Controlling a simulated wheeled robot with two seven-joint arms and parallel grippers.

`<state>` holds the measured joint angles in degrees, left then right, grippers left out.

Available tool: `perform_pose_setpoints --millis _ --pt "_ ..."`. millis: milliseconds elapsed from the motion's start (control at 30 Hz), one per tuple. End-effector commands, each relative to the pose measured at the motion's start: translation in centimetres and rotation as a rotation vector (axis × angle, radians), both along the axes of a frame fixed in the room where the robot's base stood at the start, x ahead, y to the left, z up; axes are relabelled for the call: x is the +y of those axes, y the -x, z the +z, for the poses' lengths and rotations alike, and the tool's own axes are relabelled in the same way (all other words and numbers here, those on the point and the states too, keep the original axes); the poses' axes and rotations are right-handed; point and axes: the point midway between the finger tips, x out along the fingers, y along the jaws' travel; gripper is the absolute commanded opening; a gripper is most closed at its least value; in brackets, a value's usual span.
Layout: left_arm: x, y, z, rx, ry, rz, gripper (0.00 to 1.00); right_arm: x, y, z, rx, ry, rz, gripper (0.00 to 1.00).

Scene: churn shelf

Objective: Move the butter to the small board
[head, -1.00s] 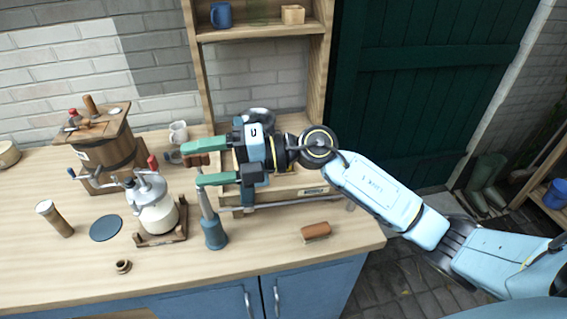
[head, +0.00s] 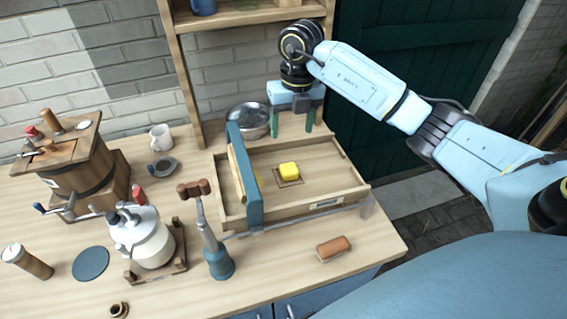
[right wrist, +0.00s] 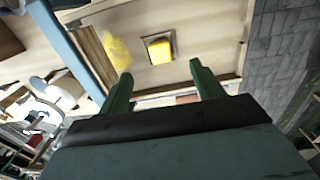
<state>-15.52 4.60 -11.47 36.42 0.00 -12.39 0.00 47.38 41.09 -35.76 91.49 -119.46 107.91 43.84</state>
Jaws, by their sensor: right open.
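The yellow butter (head: 289,169) sits on a small brown board (head: 278,183) inside a shallow wooden tray (head: 335,198). Both also show in the right wrist view, the butter (right wrist: 160,50) on the dark-edged board (right wrist: 147,42). My right gripper (head: 292,124) is open and empty behind the tray's far edge, apart from the butter. Its two green fingers (right wrist: 160,72) point toward the tray in the right wrist view, with nothing between them. My left gripper is not in view.
An upright blue-edged panel (head: 243,180) stands at the tray's left; a yellow patch (right wrist: 117,52) shows on its inner side. A metal bowl (head: 250,120) is behind. A wooden-headed blue tool (head: 213,250) and a brown brush-like block (head: 333,248) stand near the front.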

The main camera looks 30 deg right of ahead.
Motion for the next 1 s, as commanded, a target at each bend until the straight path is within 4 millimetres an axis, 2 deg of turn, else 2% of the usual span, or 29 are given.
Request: perform_pose_setpoints --millis 33,100,233,367,467,633,800,1000 --pt "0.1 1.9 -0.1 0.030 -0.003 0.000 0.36 0.2 0.1 -1.2 0.006 -0.002 0.000 0.66" --pt "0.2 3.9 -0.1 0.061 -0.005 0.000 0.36 0.3 0.1 -2.6 0.005 -0.003 0.001 0.66" --pt "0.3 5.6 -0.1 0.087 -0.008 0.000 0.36 0.5 0.0 -4.7 0.003 -0.004 0.001 0.66" --pt "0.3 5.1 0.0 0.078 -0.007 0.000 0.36 0.5 -0.1 -5.7 0.000 -0.003 0.003 0.66" --pt "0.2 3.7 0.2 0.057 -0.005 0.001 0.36 0.6 0.0 -6.4 0.002 -0.005 0.003 0.66" --pt "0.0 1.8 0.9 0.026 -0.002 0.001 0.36 1.0 0.1 -8.8 0.004 -0.006 0.002 0.66" --pt "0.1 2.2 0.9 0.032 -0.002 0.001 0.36 1.1 0.0 -10.8 0.002 -0.005 0.002 0.66" --pt "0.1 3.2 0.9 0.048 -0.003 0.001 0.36 1.1 0.0 -11.1 -0.001 -0.003 0.003 0.66"
